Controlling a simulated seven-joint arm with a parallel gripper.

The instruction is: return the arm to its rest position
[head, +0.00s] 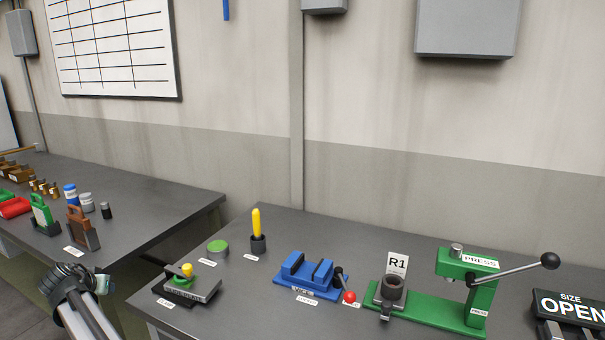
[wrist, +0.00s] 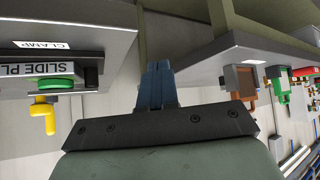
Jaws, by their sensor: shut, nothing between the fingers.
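My gripper shows in the wrist view (wrist: 157,86) with its two fingers together and nothing between them. It points toward the gap between the two benches and touches nothing that I can see. In the head view my arm is at the lower left, in front of the gap between the benches. The fingers are too small there to make out.
The right bench (head: 235,285) holds a clamp with a yellow handle (head: 187,269), a blue vise (head: 305,272) and a green press (head: 482,300). The left bench (head: 150,195) holds a green-handled block (head: 41,213) and a brown one (head: 80,228). A gap separates the benches.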

